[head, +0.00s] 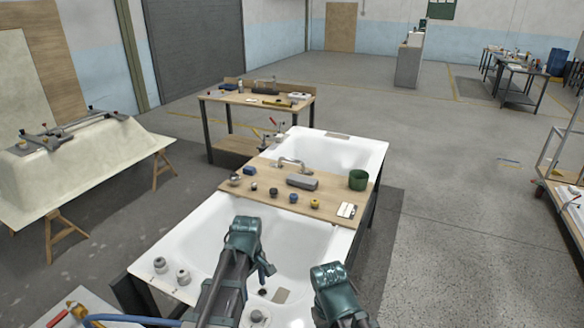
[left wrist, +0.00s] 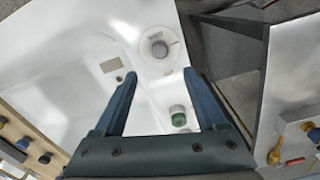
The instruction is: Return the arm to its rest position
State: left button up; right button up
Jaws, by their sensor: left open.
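My left arm (head: 240,240) reaches up from the bottom over the near white bathtub shell (head: 190,225). My left gripper (head: 264,272) hangs over the tub's inside; it is partly hidden by the arm. In the left wrist view its two dark blue fingers (left wrist: 160,88) are spread wide, with nothing held between them. A round grey-white fitting (left wrist: 160,46) shows beyond the fingertips, and a green-topped piece (left wrist: 178,116) lies below, seen between the fingers. My right arm (head: 335,288) is at the bottom, right of the left one; its fingers cannot be made out.
A wooden board (head: 265,197) across the tubs carries knobs, a grey block (head: 302,182) and a green cup (head: 358,180). Two round fittings (head: 172,272) sit on the near tub's left rim. A workbench (head: 258,100) stands behind.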

pick_arm(q)
jog(key=s+d+m+y, duration=0.1)
jog(key=s+d+m, duration=0.9)
jog(key=s+m, duration=0.4)
jog(key=shift+m, duration=0.5)
jog(key=shift+r, duration=0.1)
